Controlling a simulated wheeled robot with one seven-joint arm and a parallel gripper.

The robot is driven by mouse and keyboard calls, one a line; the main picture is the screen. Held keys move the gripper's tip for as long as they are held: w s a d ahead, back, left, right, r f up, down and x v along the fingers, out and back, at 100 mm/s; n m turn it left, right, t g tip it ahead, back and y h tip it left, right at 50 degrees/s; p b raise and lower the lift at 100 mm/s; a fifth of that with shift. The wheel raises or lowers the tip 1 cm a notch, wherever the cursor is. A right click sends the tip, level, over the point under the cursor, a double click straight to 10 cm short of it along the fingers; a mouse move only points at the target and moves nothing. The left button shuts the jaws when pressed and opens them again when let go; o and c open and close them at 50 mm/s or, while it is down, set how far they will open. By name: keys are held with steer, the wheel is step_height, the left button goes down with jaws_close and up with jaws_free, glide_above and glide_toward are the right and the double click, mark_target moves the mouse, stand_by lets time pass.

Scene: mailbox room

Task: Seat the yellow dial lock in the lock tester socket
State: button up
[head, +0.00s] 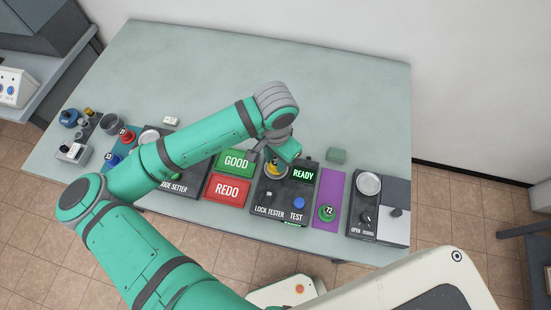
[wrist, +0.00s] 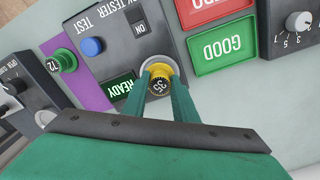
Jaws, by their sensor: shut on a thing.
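The yellow dial lock (wrist: 159,80) has a dark dial top numbered 35 and sits between my fingertips. My gripper (wrist: 159,78) is shut on it, and one finger lies on each side. The lock tester (head: 272,205) is a dark box with a green READY display and a blue TEST button (head: 299,203). The lock (head: 274,170) is over the tester's upper left part, beside the READY display. The lock and my fingers cover the socket, so I cannot tell how deep the lock is in it.
Left of the tester are the green GOOD tray (head: 237,161) and red REDO tray (head: 227,190). To its right, a green lock numbered 72 (head: 327,212) stands on a purple strip (head: 330,190). The table's back is clear.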

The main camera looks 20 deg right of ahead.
steer(key=shift+f, duration=0.7)
steer(key=o, duration=1.4)
steer(key=shift+r, duration=3)
steer(key=shift+s, duration=0.1)
